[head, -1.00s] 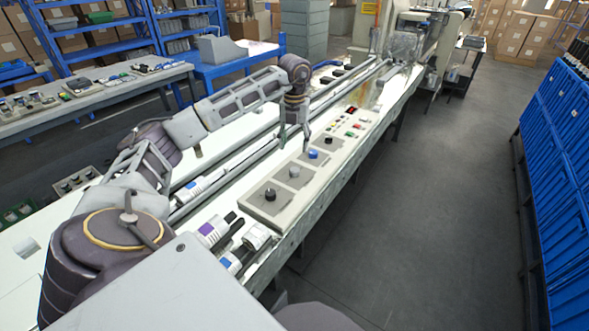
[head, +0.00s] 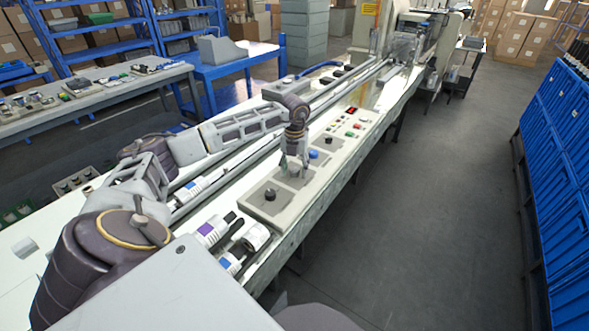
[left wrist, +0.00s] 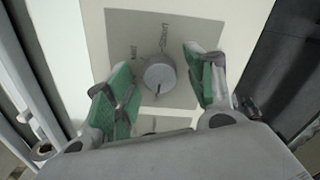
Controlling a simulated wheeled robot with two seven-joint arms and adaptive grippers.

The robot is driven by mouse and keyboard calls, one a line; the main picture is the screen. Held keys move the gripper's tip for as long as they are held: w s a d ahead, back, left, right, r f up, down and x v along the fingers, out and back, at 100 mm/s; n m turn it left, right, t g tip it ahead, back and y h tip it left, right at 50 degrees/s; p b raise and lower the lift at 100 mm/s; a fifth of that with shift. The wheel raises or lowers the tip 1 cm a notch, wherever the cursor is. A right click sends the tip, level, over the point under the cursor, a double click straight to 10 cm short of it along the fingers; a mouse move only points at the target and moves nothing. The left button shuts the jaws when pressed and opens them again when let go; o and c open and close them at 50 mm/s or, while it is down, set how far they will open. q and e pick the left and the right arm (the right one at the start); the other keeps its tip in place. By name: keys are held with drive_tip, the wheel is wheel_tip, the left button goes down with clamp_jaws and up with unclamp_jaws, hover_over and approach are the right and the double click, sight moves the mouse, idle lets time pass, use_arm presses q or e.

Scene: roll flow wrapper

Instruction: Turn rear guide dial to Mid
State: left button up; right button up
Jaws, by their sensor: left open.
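A light grey round dial (left wrist: 159,77) sits on a grey square plate in the left wrist view. A dark pointer line on it faces the bottom of that view. Printed words stand beside it; one looks like "Mid", the other is hard to read. My left gripper (left wrist: 157,62) is open above the plate, with one green-padded finger on each side of the dial. I cannot tell whether either finger touches it. My right gripper is not in view.
A black dial (head: 270,193) is on the nearer plate and another black dial (head: 329,140) is beyond the blue one. A button panel (head: 354,122) lies farther along. Long metal rails (head: 335,98) run left of the dials. The aisle floor (head: 430,200) on the right is clear.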

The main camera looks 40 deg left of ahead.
use_arm(q)
drive_tip(key=shift+f, duration=0.1)
drive_tip(key=c, duration=1.1)
drive_tip(key=shift+o, duration=0.2)
